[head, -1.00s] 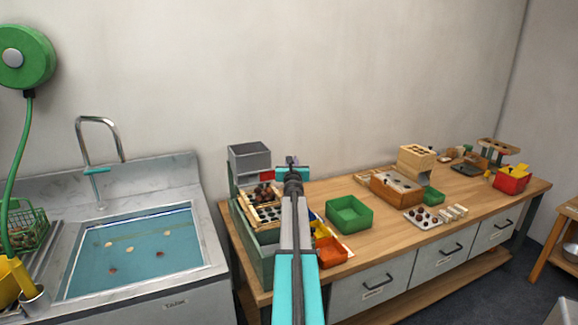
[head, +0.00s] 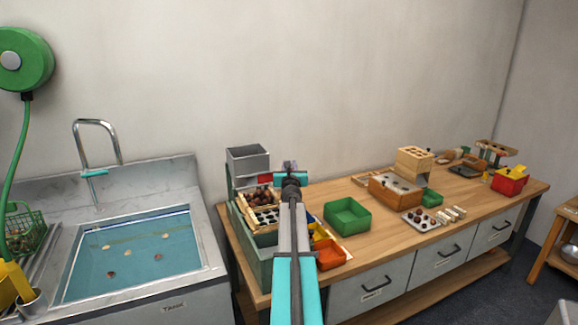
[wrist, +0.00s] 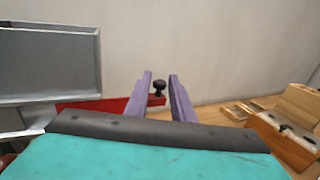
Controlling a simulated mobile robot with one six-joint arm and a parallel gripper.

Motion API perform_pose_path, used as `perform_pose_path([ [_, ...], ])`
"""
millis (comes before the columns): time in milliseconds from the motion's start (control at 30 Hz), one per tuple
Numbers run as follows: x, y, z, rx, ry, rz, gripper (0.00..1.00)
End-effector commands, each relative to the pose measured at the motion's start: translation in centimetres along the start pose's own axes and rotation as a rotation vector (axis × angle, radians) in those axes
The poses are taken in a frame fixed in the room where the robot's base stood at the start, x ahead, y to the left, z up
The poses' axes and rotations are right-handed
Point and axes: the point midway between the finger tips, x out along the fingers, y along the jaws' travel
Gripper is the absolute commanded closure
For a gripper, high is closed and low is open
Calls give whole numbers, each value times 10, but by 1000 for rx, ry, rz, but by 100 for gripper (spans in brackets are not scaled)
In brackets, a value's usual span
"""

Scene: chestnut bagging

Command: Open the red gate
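The red gate (head: 264,178) is a flat red bar below the grey hopper (head: 248,160) on the left end of the bench. In the wrist view the red gate (wrist: 95,103) runs right from under the hopper to a black knob (wrist: 159,88). My gripper (wrist: 160,77) is open, with its two purple fingers on either side of the knob. A gap shows between the knob and each finger. In the head view my gripper (head: 290,167) is just right of the gate, and my arm hides part of the area below.
A wooden sorting tray with chestnuts (head: 266,197) sits in front of the hopper. A green bin (head: 347,216) and an orange bin (head: 330,254) stand to the right. A wooden box (head: 396,190) is farther along the bench. The sink (head: 130,255) is at left.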

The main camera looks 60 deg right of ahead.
Motion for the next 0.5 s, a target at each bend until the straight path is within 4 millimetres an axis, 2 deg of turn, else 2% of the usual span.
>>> perform_pose_path([
  [500,-49,2,0,0,0,1,78],
])
